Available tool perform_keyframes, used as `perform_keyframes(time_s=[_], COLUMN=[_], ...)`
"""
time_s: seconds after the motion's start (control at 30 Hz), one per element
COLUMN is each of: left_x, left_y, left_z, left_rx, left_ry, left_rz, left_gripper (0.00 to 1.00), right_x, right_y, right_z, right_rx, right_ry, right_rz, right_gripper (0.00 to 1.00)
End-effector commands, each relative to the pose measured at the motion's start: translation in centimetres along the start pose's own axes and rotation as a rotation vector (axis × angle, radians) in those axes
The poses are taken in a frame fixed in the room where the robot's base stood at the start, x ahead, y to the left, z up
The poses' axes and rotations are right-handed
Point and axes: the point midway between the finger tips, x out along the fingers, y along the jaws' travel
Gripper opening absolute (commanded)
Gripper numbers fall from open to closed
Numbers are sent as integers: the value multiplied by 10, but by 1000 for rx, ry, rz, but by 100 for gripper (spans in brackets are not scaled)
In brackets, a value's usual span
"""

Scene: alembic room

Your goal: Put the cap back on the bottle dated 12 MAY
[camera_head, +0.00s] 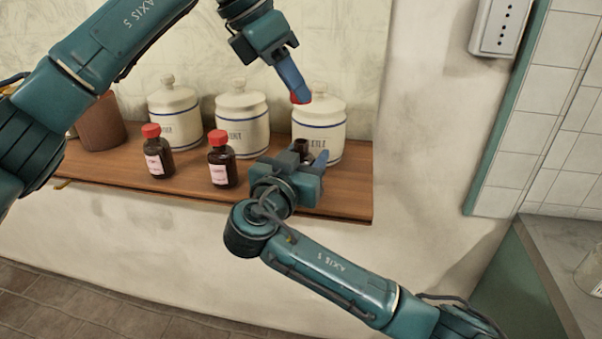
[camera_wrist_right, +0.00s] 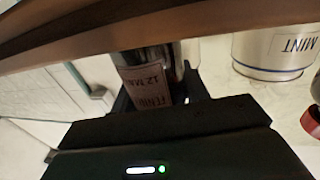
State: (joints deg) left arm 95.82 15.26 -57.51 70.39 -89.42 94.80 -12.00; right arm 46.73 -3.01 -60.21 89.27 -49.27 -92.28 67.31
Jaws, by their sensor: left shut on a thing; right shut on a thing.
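An open dark brown bottle (camera_head: 302,147) stands near the right end of the shelf, its neck showing above my right gripper (camera_head: 308,163), which is shut on it. My left gripper (camera_head: 294,86) points down and is shut on a red cap (camera_head: 300,97). The cap is above the bottle's neck and apart from it, in front of a white canister.
Two red-capped brown bottles, one left (camera_head: 158,160) and one nearer (camera_head: 221,168), stand on the wooden shelf (camera_head: 110,164). White canisters (camera_head: 175,112) (camera_head: 242,115) (camera_head: 325,112) and a brown pot (camera_head: 102,125) stand behind. The shelf ends just right of my right gripper.

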Motion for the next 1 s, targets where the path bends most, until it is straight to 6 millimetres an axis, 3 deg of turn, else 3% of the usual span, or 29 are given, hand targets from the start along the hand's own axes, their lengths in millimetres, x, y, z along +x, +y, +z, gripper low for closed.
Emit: perform_keyframes(time_s=[0.37, 0.47, 0.8, 1.0], left_x=[0, 3, 40, 43], left_y=[0, 0, 0, 0], left_z=[0, -2, -23, -24], left_rx=[0, 0, 1, 2], left_ry=[0, 0, -11, -12], left_rz=[0, 0, 2, 3], left_gripper=[8, 8, 8, 8], right_x=[0, 0, 0, 0], right_y=[0, 0, 0, 0], right_z=[0, 0, 0, 0], right_rx=[0, 0, 0, 0], right_ry=[-1, -1, -1, -1], right_rz=[0, 0, 0, 0], right_gripper=[5, 4, 4, 4])
